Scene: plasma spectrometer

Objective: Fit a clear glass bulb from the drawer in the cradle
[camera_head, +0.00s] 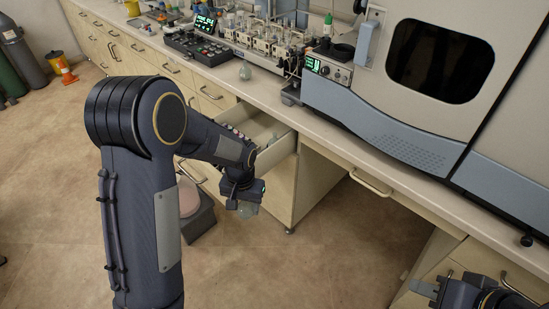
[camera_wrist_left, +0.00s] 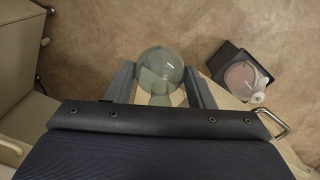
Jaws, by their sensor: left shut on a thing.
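My left gripper (camera_head: 245,200) is shut on a clear glass bulb (camera_head: 249,210), low in front of the open drawer (camera_head: 283,152). In the left wrist view the round bulb (camera_wrist_left: 160,66) sits between the two fingers of the left gripper (camera_wrist_left: 160,88), its narrower neck toward the palm. The drawer holds small items, partly hidden by my left arm. My right gripper (camera_head: 425,288) is at the lower right edge, only partly in view; its opening cannot be made out. I cannot pick out the cradle with certainty.
A greenish round glass piece (camera_head: 245,72) stands on the bench (camera_head: 262,92). The large spectrometer (camera_head: 400,100) fills the right of the bench. The middle floor is clear.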

